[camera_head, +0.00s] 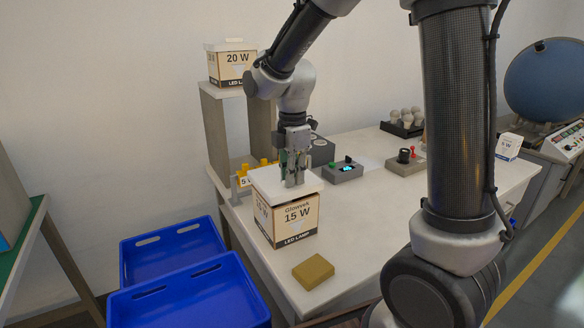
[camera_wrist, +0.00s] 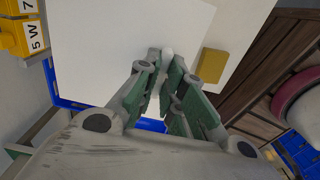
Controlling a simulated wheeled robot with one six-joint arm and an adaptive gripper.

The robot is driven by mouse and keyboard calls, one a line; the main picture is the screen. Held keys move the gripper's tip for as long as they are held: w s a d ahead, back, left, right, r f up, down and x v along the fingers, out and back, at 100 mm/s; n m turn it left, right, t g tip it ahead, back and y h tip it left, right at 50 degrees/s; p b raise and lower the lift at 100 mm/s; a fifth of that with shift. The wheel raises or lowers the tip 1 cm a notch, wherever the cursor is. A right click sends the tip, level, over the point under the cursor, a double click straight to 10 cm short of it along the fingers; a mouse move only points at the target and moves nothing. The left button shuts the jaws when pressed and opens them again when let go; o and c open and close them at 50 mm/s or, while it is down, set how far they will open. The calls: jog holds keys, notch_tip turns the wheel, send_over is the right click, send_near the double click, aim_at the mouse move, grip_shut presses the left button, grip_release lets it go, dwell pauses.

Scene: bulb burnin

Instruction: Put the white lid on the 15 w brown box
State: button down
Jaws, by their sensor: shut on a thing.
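The 15 W brown box (camera_head: 288,222), printed "LED LAMP", stands upright near the left front edge of the white table. The white lid (camera_head: 262,180) is a flat square plate directly over the box top. It covers the opening, and I cannot tell whether it rests fully or sits slightly above. My gripper (camera_head: 292,182) points down at the lid, its fingers shut on the lid's small knob. In the wrist view, the lid (camera_wrist: 100,50) fills the upper middle, with the fingertips (camera_wrist: 166,58) closed around the pale knob.
A mustard block (camera_head: 313,272) lies in front of the box. Blue crates (camera_head: 185,300) stand below, left of the table (camera_head: 345,210). A 20 W box (camera_head: 232,66) sits on a shelf behind. A grey device (camera_head: 342,172) and a bulb tray (camera_head: 402,125) stand further right.

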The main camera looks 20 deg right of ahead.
jog(key=shift+f, duration=0.15)
jog(key=shift+f, duration=1.5)
jog(key=c, duration=1.5)
grip_release()
jog(key=shift+o, duration=0.2)
notch_tip(320, 180, up, 12)
jog(key=shift+f, duration=0.1)
